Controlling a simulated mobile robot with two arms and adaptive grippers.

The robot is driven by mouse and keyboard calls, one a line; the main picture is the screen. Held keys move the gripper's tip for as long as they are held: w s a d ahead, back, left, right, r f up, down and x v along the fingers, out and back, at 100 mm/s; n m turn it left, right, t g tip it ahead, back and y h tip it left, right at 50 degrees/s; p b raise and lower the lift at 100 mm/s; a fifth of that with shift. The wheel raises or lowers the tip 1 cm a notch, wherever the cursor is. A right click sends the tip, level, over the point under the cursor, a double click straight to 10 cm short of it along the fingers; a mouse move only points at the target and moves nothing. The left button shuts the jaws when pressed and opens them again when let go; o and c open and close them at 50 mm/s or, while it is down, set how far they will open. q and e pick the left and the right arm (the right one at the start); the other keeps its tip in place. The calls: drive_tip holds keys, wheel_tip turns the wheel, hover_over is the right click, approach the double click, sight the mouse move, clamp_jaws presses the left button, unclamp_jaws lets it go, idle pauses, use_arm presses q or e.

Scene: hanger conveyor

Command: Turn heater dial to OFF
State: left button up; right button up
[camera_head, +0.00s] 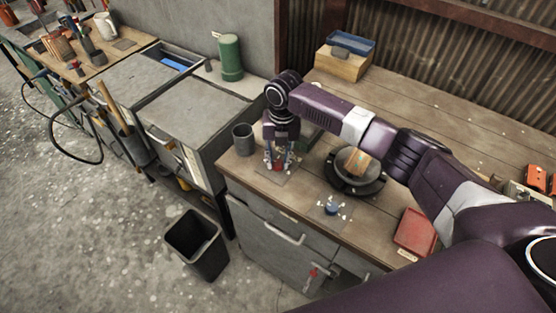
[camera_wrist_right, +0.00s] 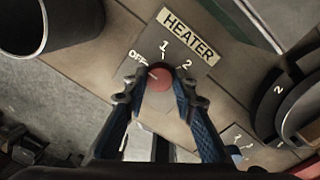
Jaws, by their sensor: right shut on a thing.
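The heater dial is a red round knob on a grey plate. It shows between my fingers in the right wrist view (camera_wrist_right: 159,79) and as a bit of red in the head view (camera_head: 278,167). My right gripper (camera_wrist_right: 158,80) reaches down from above, with its two fingers closed on the dial's sides; it also shows in the head view (camera_head: 279,163). The plate (camera_wrist_right: 176,47) carries a HEATER label (camera_wrist_right: 189,36) and the marks OFF, 1 and 2. A pale line on the dial's upper left points towards OFF. My left gripper is not in view.
A dark cup (camera_head: 243,139) stands left of the dial. A blue dial (camera_head: 331,209) is in front, and a red tray (camera_head: 415,232) lies further right.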

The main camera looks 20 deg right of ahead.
sight(280, 163)
drive_tip(key=shift+w+r, duration=0.1)
drive_tip(key=o, duration=1.2)
drive_tip(key=shift+c, duration=0.2)
wheel_tip(280, 163, up, 12)
drive_tip(key=shift+s+d, duration=0.2)
drive_tip(key=shift+d, duration=0.1)
